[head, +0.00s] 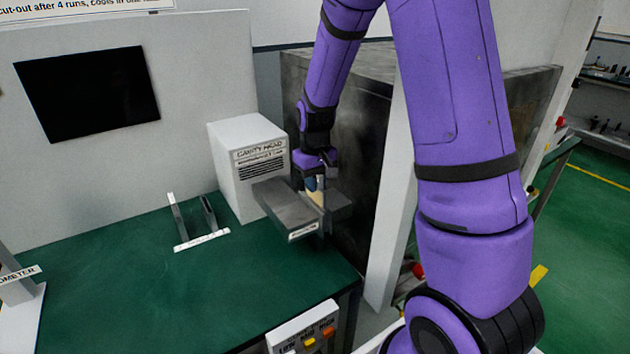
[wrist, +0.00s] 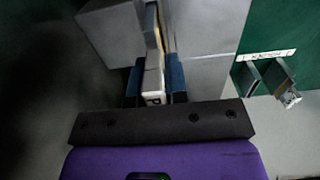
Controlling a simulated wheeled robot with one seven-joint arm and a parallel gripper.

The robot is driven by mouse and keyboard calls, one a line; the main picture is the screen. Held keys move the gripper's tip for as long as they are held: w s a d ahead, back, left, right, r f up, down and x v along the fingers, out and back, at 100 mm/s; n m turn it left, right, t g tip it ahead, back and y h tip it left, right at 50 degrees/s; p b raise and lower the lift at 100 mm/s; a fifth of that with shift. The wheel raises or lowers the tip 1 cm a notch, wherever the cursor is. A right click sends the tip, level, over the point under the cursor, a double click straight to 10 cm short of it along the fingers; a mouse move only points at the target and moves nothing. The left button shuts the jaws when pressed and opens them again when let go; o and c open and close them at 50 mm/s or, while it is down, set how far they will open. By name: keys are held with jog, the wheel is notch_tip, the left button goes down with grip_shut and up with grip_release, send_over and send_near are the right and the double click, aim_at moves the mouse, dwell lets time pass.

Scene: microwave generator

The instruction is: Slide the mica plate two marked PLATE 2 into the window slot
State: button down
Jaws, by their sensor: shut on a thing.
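My gripper (head: 318,184) is shut on a thin, pale plate (head: 317,197) with blue fingertips on both sides. In the wrist view, my gripper (wrist: 154,84) grips the plate (wrist: 153,84) by its labelled end. Only a "P" can be read there, so the plate's number cannot be told. The plate's far end lies along the narrow window slot (wrist: 157,28) between grey blocks of the waveguide (wrist: 204,25). The waveguide (head: 284,207) juts out beside the cavity head. How deep the plate sits in the slot is hidden.
The white cavity head box (head: 250,165) stands behind the waveguide. A small rack with two dark uprights (head: 198,236) stands left on the green bench (head: 150,285). A control box with buttons (head: 305,333) is at the front edge. Open bench lies left of the waveguide.

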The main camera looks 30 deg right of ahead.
jog(key=shift+f, duration=1.4)
jog(key=c, duration=1.1)
grip_release()
jog(key=shift+o, duration=0.2)
notch_tip(320, 180, up, 11)
jog(key=shift+f, duration=0.1)
